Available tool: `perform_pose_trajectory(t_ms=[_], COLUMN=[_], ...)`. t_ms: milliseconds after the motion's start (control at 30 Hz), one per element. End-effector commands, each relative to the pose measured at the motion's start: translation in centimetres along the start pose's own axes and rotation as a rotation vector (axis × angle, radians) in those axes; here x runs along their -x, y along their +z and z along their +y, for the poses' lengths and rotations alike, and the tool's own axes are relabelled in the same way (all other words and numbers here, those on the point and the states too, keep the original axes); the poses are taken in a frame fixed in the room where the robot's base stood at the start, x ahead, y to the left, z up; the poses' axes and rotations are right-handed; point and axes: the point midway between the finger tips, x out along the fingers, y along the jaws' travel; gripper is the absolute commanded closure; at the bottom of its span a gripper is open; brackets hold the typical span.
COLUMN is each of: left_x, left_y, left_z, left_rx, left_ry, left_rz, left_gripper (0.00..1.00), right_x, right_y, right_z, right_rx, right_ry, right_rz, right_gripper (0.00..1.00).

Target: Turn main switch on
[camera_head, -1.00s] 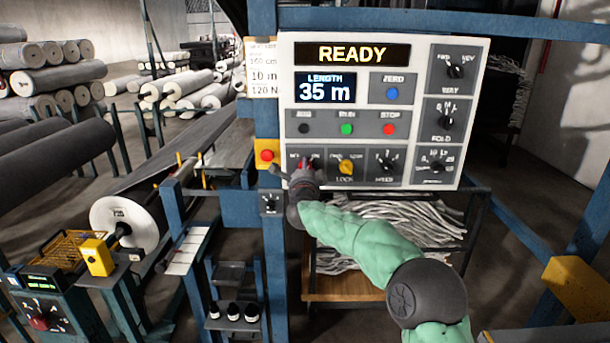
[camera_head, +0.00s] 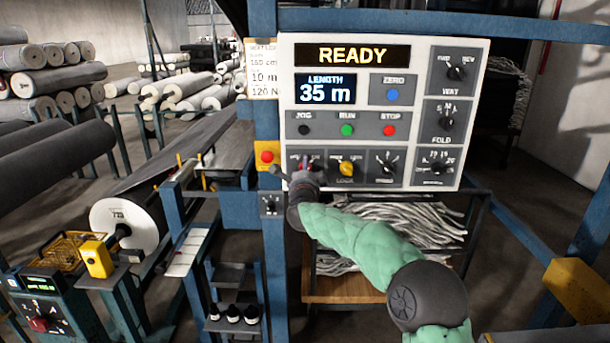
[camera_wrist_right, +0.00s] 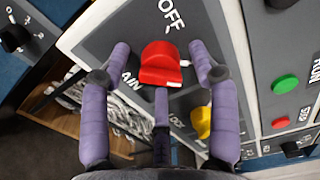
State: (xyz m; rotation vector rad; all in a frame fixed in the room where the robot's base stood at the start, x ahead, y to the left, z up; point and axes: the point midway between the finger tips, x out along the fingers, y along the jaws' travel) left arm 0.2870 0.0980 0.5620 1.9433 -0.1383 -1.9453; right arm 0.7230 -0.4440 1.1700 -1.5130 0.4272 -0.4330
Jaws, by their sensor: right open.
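The red main switch knob (camera_wrist_right: 161,64) sits on the grey control panel (camera_wrist_right: 228,38), with OFF lettered near it and part of MAIN beside it in the right wrist view. In the head view it is mostly hidden behind my right gripper (camera_head: 300,176), at the lower left of the white panel (camera_head: 440,190). In the wrist view my right gripper (camera_wrist_right: 160,60) is open, its purple fingers on either side of the red knob and a third below. I cannot tell whether the fingers touch it. My left gripper is not in view.
A yellow lock knob (camera_head: 346,168) is close to the right of the main switch. Green (camera_head: 347,130) and red (camera_head: 389,130) buttons are above. A red button on a yellow box (camera_head: 267,157) is just left. The display (camera_head: 352,54) reads READY.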

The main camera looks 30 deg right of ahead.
Motion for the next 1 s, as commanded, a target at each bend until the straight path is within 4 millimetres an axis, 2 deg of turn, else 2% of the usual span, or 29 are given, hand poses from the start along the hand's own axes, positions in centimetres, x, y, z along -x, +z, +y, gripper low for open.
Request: perform_pose_trajectory(t_ms=[167, 267, 700, 1000], left_x=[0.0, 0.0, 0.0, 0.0], left_y=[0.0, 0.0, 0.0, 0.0], left_z=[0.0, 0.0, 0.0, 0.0], left_rx=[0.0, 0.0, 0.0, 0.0], left_ry=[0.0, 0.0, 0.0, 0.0], left_rz=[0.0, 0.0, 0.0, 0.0], left_gripper=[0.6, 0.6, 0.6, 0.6], right_x=[1.2, 2.5, 9.9, 11.9], right_y=[0.0, 0.0, 0.1, 0.0], right_z=[-0.1, -0.1, -0.1, 0.0], right_rx=[0.0, -0.001, -0.001, -0.001], right_ry=[-0.001, -0.001, -0.001, -0.001], right_rz=[0.0, -0.001, -0.002, 0.0], right_gripper=[0.39, 0.39, 0.39, 0.39])
